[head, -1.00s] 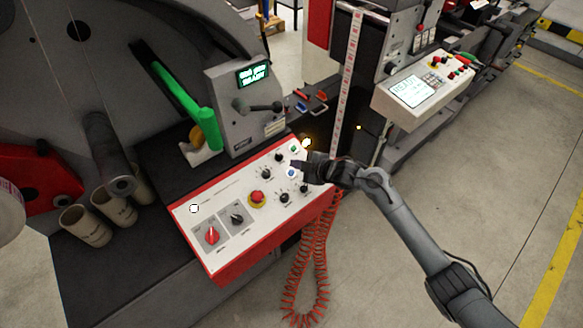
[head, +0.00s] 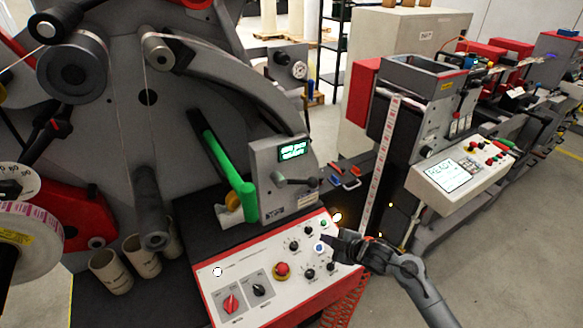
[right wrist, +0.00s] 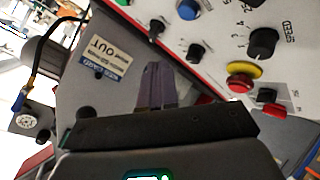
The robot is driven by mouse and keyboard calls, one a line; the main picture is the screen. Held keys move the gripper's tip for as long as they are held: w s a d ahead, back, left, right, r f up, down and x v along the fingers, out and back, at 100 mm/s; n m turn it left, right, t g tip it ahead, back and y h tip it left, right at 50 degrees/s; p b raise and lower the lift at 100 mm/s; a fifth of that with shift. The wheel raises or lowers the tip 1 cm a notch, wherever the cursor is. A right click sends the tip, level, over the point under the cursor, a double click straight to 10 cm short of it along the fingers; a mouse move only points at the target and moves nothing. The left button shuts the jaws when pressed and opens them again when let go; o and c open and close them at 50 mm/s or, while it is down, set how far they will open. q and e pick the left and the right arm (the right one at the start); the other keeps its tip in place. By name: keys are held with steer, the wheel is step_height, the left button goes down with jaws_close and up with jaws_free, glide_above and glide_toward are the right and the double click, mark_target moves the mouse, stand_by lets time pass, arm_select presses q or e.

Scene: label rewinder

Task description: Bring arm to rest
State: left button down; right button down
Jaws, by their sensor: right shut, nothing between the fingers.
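My right gripper (head: 330,243) is over the right part of the red-and-white control panel (head: 240,264), its arm coming in from the lower right. In the right wrist view its fingers (right wrist: 154,84) are together with nothing between them, in front of the panel edge and a grey plate. A blue button (head: 320,249) lies close to the fingertips in the head view; I cannot tell whether they touch it. The blue button also shows in the right wrist view (right wrist: 188,9), apart from the fingers. My left gripper is not in view.
A red stop button (head: 282,269) and several black knobs sit on the panel. A green lever (head: 235,172) and a grey display box (head: 284,180) stand behind it. A second console (head: 450,180) stands right. Red coiled cable (head: 346,303) hangs below. Open floor lies at lower right.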

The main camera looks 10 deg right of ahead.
steer(key=s+a+f+m, duration=0.1)
steer(key=s, duration=0.1)
steer(key=s+a+f+m+h, duration=0.1)
steer(key=s+f, duration=0.1)
steer(key=s, duration=0.1)
steer(key=s+f+h, duration=0.1)
steer(key=s, duration=0.2)
steer(key=shift+a+f+m+g, duration=0.3)
steer(key=shift+a+f+m, duration=0.05)
steer(key=shift+a+m, duration=0.05)
steer(key=s+d+r+m+g+h, duration=0.1)
steer(key=s+d+m+g+h, duration=0.35)
steer(key=s, duration=1.25)
steer(key=s+a+r+m+g+y, duration=0.15)
steer(key=s+m, duration=0.55)
steer(key=s, duration=1)
step_height(320, 180, up, 24)
steer(key=p, duration=2.6)
steer(key=shift+w+d+r+n+h, duration=0.2)
steer(key=shift+w+d+n+h, duration=0.05)
steer(key=shift+w+n+h, duration=0.15)
